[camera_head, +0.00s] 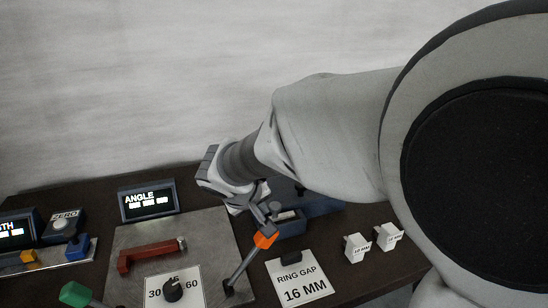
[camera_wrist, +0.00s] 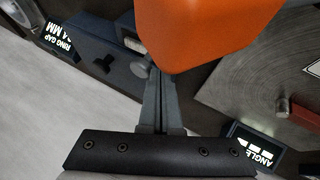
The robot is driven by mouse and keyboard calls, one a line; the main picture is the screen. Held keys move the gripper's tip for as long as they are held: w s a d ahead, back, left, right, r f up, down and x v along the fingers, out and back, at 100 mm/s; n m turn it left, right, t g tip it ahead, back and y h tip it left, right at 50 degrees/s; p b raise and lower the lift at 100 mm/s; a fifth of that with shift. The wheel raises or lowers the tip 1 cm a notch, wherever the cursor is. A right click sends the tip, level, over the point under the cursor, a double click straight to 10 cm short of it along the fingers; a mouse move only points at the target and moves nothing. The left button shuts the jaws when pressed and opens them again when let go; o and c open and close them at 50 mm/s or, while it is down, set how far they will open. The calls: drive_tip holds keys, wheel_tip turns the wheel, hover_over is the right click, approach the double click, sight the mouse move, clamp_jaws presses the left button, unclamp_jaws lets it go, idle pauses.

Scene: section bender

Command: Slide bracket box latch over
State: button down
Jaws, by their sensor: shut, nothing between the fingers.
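A dark blue box (camera_head: 322,206) stands behind my gripper in the head view, partly hidden by my arm. It also shows in the wrist view (camera_wrist: 98,52), with a small grey round knob (camera_wrist: 140,69) on its near side. I cannot tell for sure which part is the latch. My gripper (camera_head: 272,207) is shut and empty at the left end of the box. In the wrist view its closed fingertips (camera_wrist: 153,76) are beside the knob; contact cannot be told.
The orange-topped lever (camera_head: 264,240) rises just in front of my gripper. A RING GAP card (camera_head: 303,278) and two small white labelled blocks (camera_head: 357,247) lie right. Left are a metal plate (camera_head: 210,240) with a red bar (camera_head: 150,254), a dial (camera_head: 173,289) and the ANGLE display (camera_head: 148,201).

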sight(278, 207)
drive_tip(key=shift+d, duration=0.1)
drive_tip(key=shift+w+d+b, duration=0.2)
drive_tip(key=shift+w+d, duration=0.15)
drive_tip(key=shift+d, duration=0.5)
drive_tip(key=shift+w+d+b, duration=0.15)
drive_tip(key=shift+w+d, duration=0.2)
drive_tip(key=shift+d, duration=0.5)
drive_tip(key=shift+a, duration=0.1)
